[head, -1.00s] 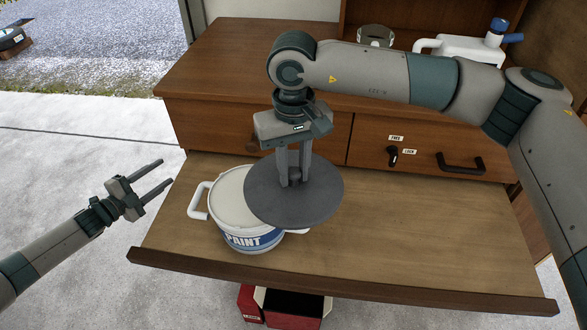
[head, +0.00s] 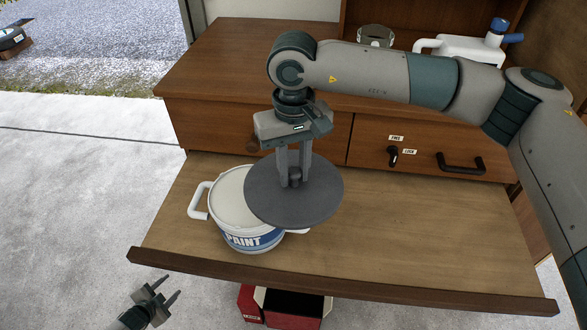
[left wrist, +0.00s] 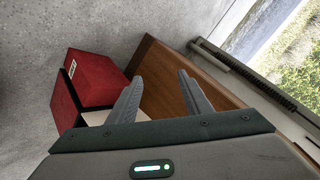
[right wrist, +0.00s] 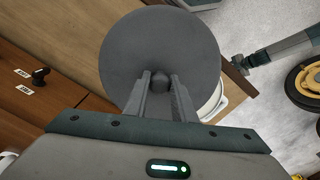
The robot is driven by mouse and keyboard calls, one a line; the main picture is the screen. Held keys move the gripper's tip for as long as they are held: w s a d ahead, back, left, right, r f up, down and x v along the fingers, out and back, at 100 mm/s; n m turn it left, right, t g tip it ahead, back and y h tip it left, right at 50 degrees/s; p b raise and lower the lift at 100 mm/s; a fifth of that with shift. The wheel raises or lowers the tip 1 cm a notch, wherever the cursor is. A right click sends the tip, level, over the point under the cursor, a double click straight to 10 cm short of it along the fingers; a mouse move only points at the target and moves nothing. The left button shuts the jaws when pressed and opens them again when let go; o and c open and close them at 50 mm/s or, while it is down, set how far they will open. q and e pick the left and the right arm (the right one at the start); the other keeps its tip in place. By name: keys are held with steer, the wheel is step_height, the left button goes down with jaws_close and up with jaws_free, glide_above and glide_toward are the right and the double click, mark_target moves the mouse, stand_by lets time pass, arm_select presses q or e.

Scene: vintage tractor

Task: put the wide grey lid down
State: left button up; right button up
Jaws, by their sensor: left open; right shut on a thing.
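The wide grey lid (head: 310,208) is a flat dark disc with a small knob in its middle. My right gripper (head: 294,182) is shut on that knob and holds the lid over the right part of the paint bucket (head: 250,239). The right wrist view shows the lid (right wrist: 160,40) ahead of the fingers, with the bucket's white rim (right wrist: 217,104) partly hidden behind it. I cannot tell whether lid and bucket touch. My left gripper (head: 164,290) is open and empty, low in front of the worktop's left front edge.
The pull-out worktop (head: 430,235) is clear right of the bucket. Behind it are drawers with a black handle (head: 460,163) and a knob (head: 393,156). A glass jar (head: 375,36) and white jug (head: 470,48) stand on top. A red box (head: 290,306) sits below the front edge.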

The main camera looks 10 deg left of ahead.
arm_select(q)
steer(key=s+d+f+n+g, duration=0.2)
steer(key=s+d+f, duration=0.4)
steer(key=s, duration=0.7)
steer(key=s+d+f+n+g, duration=0.3)
steer(key=s+d+f, duration=0.3)
steer(key=s+d, duration=0.3)
steer(key=s+d+f+n+g, duration=0.2)
steer(key=s+d+f, duration=0.3)
steer(key=s, duration=1.1)
steer(key=shift+s+d+f+n+g, duration=0.35)
steer(key=shift+d+g, duration=0.45)
steer(key=shift+d, duration=0.45)
